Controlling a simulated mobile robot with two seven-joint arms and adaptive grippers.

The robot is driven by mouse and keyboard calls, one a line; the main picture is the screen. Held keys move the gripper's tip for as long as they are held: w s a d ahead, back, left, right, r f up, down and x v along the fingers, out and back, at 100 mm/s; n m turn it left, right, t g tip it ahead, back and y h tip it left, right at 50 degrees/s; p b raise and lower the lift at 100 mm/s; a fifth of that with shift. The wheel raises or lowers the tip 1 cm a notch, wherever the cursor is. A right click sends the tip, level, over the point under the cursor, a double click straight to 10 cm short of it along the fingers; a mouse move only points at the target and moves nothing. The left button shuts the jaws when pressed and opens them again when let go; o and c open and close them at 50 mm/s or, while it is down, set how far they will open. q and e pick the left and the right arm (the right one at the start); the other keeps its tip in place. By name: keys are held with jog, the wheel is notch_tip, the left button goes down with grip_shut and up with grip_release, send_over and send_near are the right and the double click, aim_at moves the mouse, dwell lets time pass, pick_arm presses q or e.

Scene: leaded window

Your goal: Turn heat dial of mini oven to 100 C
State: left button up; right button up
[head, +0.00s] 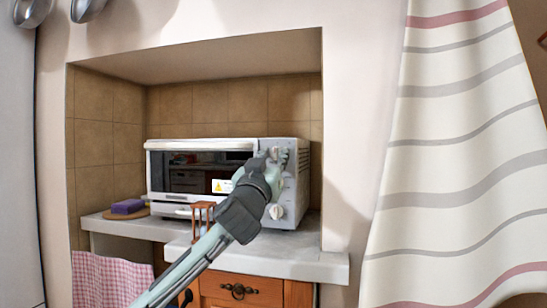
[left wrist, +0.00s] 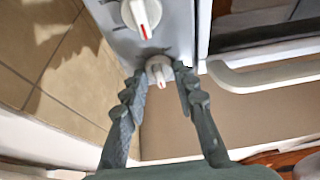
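The white mini oven (head: 300,190) stands in a tiled niche, its control panel on the right side of its front. A lower dial (head: 276,212) shows on the panel; in the left wrist view this dial (left wrist: 143,14) carries a red line. Another knob (left wrist: 160,72) is between the fingertips of my left gripper (left wrist: 160,70). The fingers are open, one on each side of it, with contact unclear. In the head view my left gripper (head: 276,160) covers the panel's upper part. Dial markings are not readable. My right gripper is not in view.
A wooden-framed object (head: 203,218) stands on the counter (head: 310,262) before the oven door, close to my left arm. A purple sponge (head: 127,206) lies at the left. A striped curtain (head: 460,150) hangs at the right. The counter right of the oven is clear.

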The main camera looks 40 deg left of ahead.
pick_arm(q)
grip_shut()
jog(key=shift+m, duration=0.4)
